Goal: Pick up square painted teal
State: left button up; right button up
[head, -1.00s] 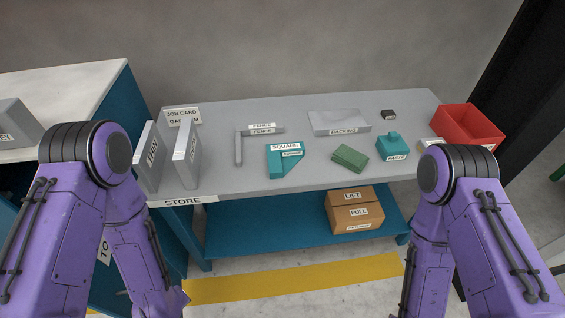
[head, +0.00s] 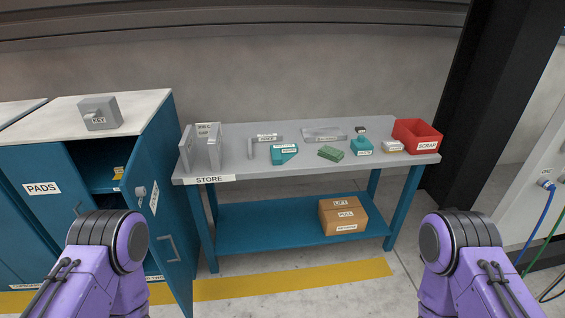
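The teal square (head: 283,153), a small block with white labels, lies on the grey top of the store table (head: 225,170), left of the middle. My two purple arms show at the bottom left and bottom right of the head view, well short of the table. Both grippers are out of the picture.
Grey fence pieces (head: 265,139), a green pad (head: 331,153), a teal paste pot (head: 363,146) and a red scrap bin (head: 417,134) share the tabletop. Upright grey panels (head: 214,148) stand at its left end. An open blue cabinet door (head: 158,225) stands at left. A cardboard box (head: 342,215) sits on the lower shelf.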

aim_at(280, 154)
jog(key=z, duration=0.55)
jog(key=i, duration=0.6)
jog(key=z, duration=0.55)
jog(key=i, duration=0.9)
jog(key=u, duration=0.4)
